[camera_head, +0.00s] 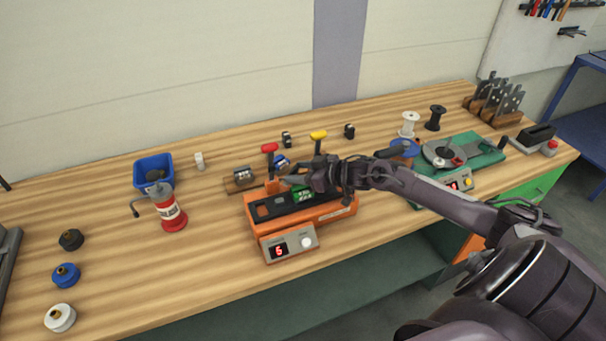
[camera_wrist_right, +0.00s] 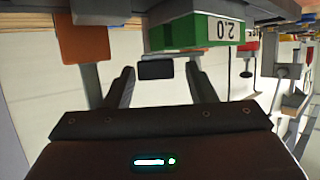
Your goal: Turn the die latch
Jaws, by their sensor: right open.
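An orange machine (camera_head: 262,227) with a dark top stands on the bench. A red-handled lever (camera_head: 269,148) and a yellow-handled lever (camera_head: 318,135) rise at its back. A green die block (camera_head: 301,195) sits on its top, and its label reads 2.0 in the wrist view (camera_wrist_right: 205,30). I cannot tell for sure which part is the die latch. My right gripper (camera_head: 288,180) is low over the machine, beside the die block. In the wrist view its fingers (camera_wrist_right: 160,78) are apart, with nothing seen held between them. My left gripper is not in view.
A green machine (camera_head: 478,152) is to the right.

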